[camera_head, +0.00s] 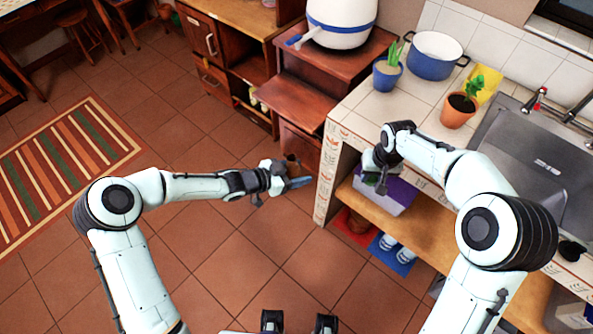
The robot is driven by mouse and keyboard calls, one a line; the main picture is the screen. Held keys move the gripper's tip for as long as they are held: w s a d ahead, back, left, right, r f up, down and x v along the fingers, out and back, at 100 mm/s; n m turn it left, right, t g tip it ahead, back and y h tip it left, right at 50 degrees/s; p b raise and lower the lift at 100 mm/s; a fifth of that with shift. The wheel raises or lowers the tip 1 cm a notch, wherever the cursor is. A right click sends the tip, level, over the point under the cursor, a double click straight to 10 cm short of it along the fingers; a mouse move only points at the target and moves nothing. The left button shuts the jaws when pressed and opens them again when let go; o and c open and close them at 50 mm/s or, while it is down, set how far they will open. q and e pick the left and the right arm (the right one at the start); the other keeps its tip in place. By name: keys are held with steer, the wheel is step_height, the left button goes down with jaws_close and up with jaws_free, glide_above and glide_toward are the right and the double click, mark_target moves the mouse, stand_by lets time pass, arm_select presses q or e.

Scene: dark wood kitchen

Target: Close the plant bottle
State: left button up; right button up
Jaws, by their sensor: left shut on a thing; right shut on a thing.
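My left gripper (282,178) is over the open floor, left of the tiled counter. It is shut on a small blue-grey thing (300,182), which sticks out to the right of its fingers; I cannot tell whether this is part of the plant bottle. My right gripper (376,167) reaches down at the counter's front edge, above a purple and white box (397,194) on the lower shelf. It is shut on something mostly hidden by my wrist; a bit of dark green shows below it. I cannot make out a bottle or its cap clearly.
On the counter stand a blue pot (433,62), a small potted plant (387,75), an orange-potted plant (460,110) and a sink (545,160). Below the wooden shelf (430,225) are red and blue things. A striped rug (65,170) lies left; the middle floor is clear.

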steer(key=w+a+r, duration=0.3)
steer(key=a+r, duration=0.3)
steer(key=a, duration=0.4)
step_height(320, 180, up, 8)
steer(key=n, duration=0.1)
glide_above(291, 158)
steer(key=shift+d+f, duration=0.1)
steer(key=shift+f, duration=1.9)
steer(key=shift+s+f, duration=0.1)
steer(key=shift+f, duration=0.8)
steer(key=shift+f, duration=0.55)
